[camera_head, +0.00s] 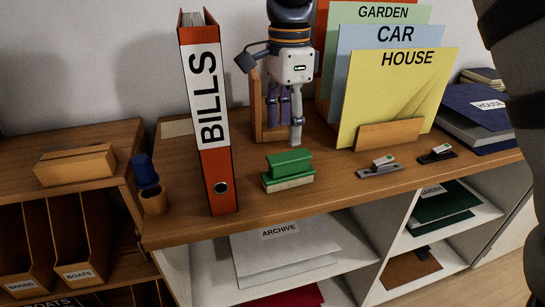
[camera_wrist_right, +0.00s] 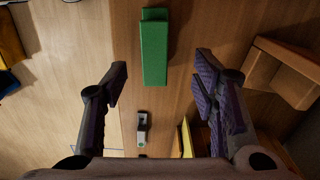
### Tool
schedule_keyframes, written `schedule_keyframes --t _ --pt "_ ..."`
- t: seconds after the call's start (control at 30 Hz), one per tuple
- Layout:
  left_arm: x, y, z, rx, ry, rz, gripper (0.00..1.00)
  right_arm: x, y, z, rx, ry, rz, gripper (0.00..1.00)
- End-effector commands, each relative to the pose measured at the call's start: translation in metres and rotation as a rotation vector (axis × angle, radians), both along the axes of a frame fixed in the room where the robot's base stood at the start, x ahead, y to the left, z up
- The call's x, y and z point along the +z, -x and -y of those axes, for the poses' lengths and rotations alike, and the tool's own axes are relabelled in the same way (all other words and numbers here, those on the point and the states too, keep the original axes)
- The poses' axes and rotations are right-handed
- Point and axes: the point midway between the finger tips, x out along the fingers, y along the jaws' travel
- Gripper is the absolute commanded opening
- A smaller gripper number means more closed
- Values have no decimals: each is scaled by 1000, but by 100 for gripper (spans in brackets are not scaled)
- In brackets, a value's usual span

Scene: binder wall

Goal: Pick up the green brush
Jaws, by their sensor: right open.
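The green brush (camera_head: 289,162) has a green block top and a pale base. It lies on the wooden shelf top, right of the BILLS binder. In the right wrist view the brush (camera_wrist_right: 154,48) shows ahead of and between the two fingers, near the upper middle. My right gripper (camera_head: 284,125) is open, pointing down behind the brush in the head view, with nothing between its fingers. In the wrist view its purple-padded fingers (camera_wrist_right: 162,80) are spread wide. My left gripper is in neither view.
The orange BILLS binder (camera_head: 216,165) stands upright left of the brush. A cup with a blue-topped item (camera_head: 154,202) is further left. Two small staplers (camera_head: 380,167) lie to the right. The yellow HOUSE folder (camera_head: 400,95) stands behind them. The shelf's front edge is close.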

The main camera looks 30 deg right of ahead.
Motion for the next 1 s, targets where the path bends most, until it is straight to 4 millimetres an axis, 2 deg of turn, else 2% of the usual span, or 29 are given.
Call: schedule_keyframes --t 0.1,0.2,0.33,0.53,0.63,0.83,1.0 --pt "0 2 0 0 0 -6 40 -30 1 0 -1 -2 -8 53" --pt "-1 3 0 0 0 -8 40 -50 1 0 0 -2 -6 53" --pt "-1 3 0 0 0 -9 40 -65 0 1 1 -1 -5 53" --pt "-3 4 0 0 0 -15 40 -103 -3 3 2 -2 -7 53" --pt "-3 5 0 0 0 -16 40 -112 -3 3 1 -1 -3 53" --pt "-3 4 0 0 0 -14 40 -112 -3 3 1 -1 0 53" --pt "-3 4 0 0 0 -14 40 -112 -3 3 2 -1 0 15"
